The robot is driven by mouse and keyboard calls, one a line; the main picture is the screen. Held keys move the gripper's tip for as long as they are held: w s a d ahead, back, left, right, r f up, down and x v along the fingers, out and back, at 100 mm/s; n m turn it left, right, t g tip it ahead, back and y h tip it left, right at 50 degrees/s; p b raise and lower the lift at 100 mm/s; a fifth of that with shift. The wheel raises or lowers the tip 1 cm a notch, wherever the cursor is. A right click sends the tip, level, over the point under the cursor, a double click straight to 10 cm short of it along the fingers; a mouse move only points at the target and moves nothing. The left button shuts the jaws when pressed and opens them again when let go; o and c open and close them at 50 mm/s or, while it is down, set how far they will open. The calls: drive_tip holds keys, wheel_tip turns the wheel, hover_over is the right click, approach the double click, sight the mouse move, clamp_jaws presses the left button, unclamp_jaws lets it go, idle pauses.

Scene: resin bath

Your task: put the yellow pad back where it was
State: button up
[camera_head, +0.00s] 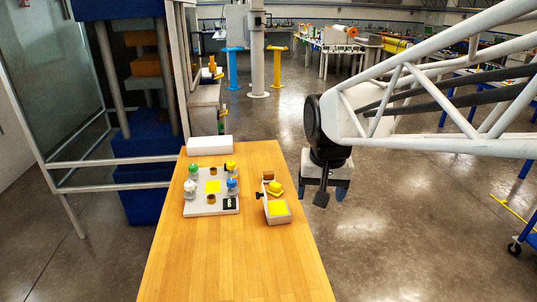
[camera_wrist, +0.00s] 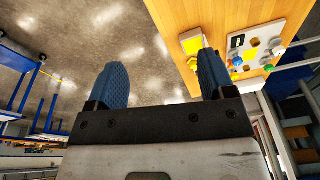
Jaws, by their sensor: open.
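A flat yellow pad (camera_head: 278,208) lies on the near end of a small pale tray (camera_head: 281,219) on the wooden table; the wrist view shows yellow there too (camera_wrist: 193,45). Another flat yellow square (camera_head: 212,186) is in the middle of a white board (camera_head: 207,210) to the left. My gripper (camera_head: 326,188) hangs off the table's right side, right of the tray and apart from it. In the wrist view its blue fingers (camera_wrist: 160,75) are wide apart with nothing between them.
The board bears jars with green, blue and white tops, brown round pieces and a dark label. A rounded yellow piece (camera_head: 275,187) and a brown cylinder (camera_head: 268,175) are at the tray's far end. A white box (camera_head: 209,145) stands behind. The table's near part (camera_head: 235,265) is clear.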

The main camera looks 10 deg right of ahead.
drive_tip(key=s+f+n, duration=0.2)
drive_tip(key=s+f, duration=0.1)
drive_tip(key=s, duration=1.1)
drive_tip(key=shift+s+d+t, duration=0.15)
drive_tip(key=shift+s+t, duration=0.1)
drive_tip(key=shift+t, duration=0.05)
drive_tip(key=shift+f, duration=0.1)
